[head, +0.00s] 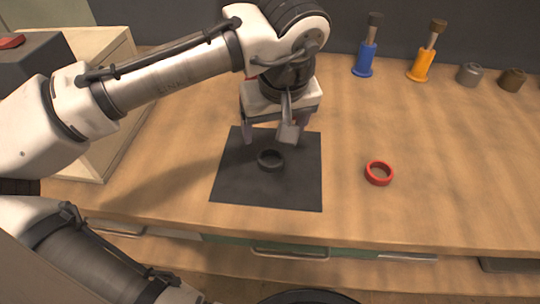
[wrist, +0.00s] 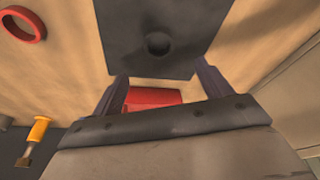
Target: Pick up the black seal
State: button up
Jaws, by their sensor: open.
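The black seal (head: 271,160) is a small dark ring lying flat on a black mat (head: 240,186) on the wooden workbench. In the wrist view the seal (wrist: 158,43) shows faintly against the mat (wrist: 120,20), beyond the fingers. My gripper (head: 275,135) hangs over the far edge of the mat, behind the seal in the head view. Its two fingers (wrist: 165,88) are spread apart with nothing held between them. The gripper is apart from the seal.
A red ring (head: 379,173) lies on the bench right of the mat. A blue tool (head: 365,58), an orange tool (head: 422,64), and two small metal cylinders (head: 469,75) stand at the back right. A cabinet (head: 100,125) stands at left. The bench right of the red ring is clear.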

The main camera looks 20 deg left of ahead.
aim_at(270, 161)
jog(key=x, duration=1)
jog(key=shift+f+b, duration=0.1)
jog(key=shift+b, duration=0.25)
jog(key=c, duration=1.1)
